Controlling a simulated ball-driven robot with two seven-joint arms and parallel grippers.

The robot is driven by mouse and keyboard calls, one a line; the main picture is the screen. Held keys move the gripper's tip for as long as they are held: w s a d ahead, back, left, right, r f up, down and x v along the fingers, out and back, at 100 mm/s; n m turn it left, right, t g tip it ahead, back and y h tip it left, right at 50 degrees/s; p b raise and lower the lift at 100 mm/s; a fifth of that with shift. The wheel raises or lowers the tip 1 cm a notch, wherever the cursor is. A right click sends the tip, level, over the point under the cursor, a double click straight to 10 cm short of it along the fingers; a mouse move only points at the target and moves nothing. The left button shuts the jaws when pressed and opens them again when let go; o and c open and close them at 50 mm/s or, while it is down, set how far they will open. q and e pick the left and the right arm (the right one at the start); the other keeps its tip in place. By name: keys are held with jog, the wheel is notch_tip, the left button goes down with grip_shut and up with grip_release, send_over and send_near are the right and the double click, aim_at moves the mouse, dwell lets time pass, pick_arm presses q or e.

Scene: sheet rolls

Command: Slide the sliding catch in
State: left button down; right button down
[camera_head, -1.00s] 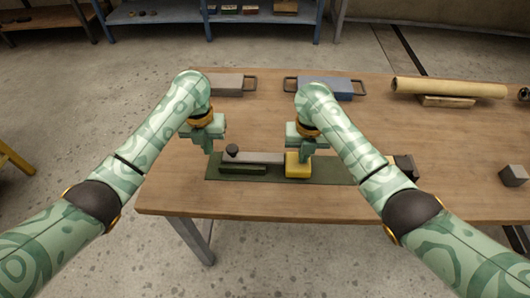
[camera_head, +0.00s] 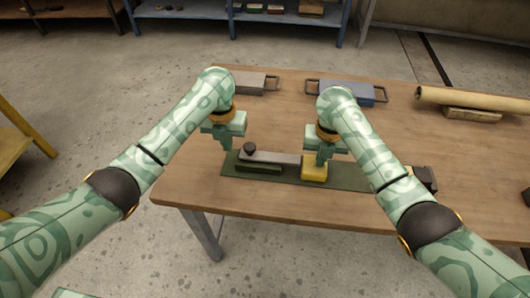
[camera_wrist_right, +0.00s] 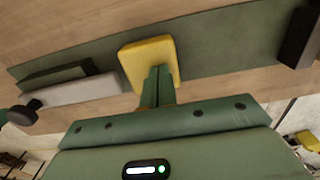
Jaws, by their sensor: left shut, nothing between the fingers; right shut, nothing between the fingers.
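The sliding catch is a grey bar (camera_head: 275,157) with a black round knob (camera_head: 249,148) at its left end. Its right end meets a yellow block (camera_head: 314,173) on a dark green base plate (camera_head: 350,180). My left gripper (camera_head: 226,147) is shut and empty, just left of the knob. My right gripper (camera_head: 321,162) is shut and empty at the yellow block. In the right wrist view, its closed fingers (camera_wrist_right: 157,82) overlap the yellow block (camera_wrist_right: 150,58); I cannot tell whether they touch. The bar (camera_wrist_right: 85,91) and knob (camera_wrist_right: 22,114) show left there.
A dark block (camera_head: 425,178) stands at the plate's right end. Behind are a grey handled box (camera_head: 250,82), a blue handled box (camera_head: 345,92) and a tan roll (camera_head: 470,98) on a support. The table front (camera_head: 270,205) is clear.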

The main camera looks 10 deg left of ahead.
aim_at(247, 146)
pick_arm(q)
jog(key=shift+d, duration=2.75)
pick_arm(e)
jog(key=shift+s+f, duration=0.2)
jog(key=shift+f, duration=0.1)
pick_arm(q)
jog(key=a+r, duration=0.3)
jog(key=r, duration=0.5)
pick_arm(e)
jog(key=shift+r, duration=0.1)
notch_tip(247, 146, up, 9)
jog(key=shift+w+r, duration=0.15)
jog(key=shift+w, duration=0.05)
pick_arm(q)
jog(key=shift+f, duration=0.1)
pick_arm(e)
jog(key=shift+s, duration=0.1)
dwell(0.4)
